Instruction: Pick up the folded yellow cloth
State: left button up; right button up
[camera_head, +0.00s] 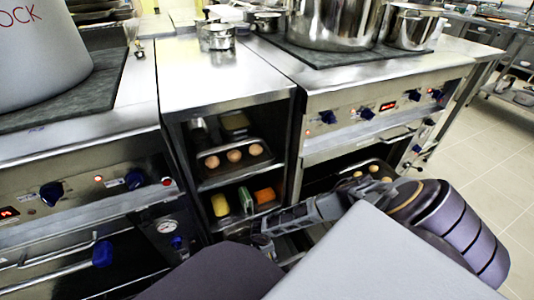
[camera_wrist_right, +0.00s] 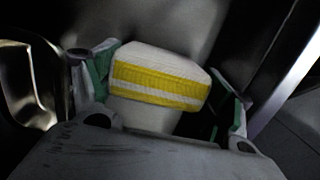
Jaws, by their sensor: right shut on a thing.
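A folded cloth (camera_wrist_right: 160,84), white with a broad yellow band, is between the fingers of my right gripper in the right wrist view. My right gripper (camera_head: 265,232) is shut on it, with the green-edged fingers on either side. In the head view the gripper is low in front of the open shelf unit, reached by my right arm from the right. I cannot make out the held cloth clearly in the head view. My left gripper is not in view.
The open shelf unit (camera_head: 293,130) stands between two cookers. Its upper shelf has a tray with round brown items (camera_head: 234,155). Its lower shelf holds yellow (camera_head: 220,204), green (camera_head: 246,200) and orange (camera_head: 264,195) items. Pots (camera_head: 332,22) stand on the right cooker.

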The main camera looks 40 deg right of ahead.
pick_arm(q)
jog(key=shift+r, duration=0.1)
pick_arm(e)
jog(key=shift+r, duration=0.15)
jog(key=shift+r+p, duration=0.75)
jog(key=shift+r, duration=0.3)
notch_tip(320, 180, up, 6)
jog(key=p, duration=0.3)
jog(key=shift+r, duration=0.15)
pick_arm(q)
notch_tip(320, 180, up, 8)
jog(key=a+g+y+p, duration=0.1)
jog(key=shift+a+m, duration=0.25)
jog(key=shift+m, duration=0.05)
pick_arm(e)
jog(key=shift+r, duration=0.65)
jog(key=o, duration=0.6)
jog(key=shift+c, duration=0.2)
jog(key=c, duration=0.6)
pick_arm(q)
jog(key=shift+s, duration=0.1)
pick_arm(e)
jog(key=shift+r, duration=0.1)
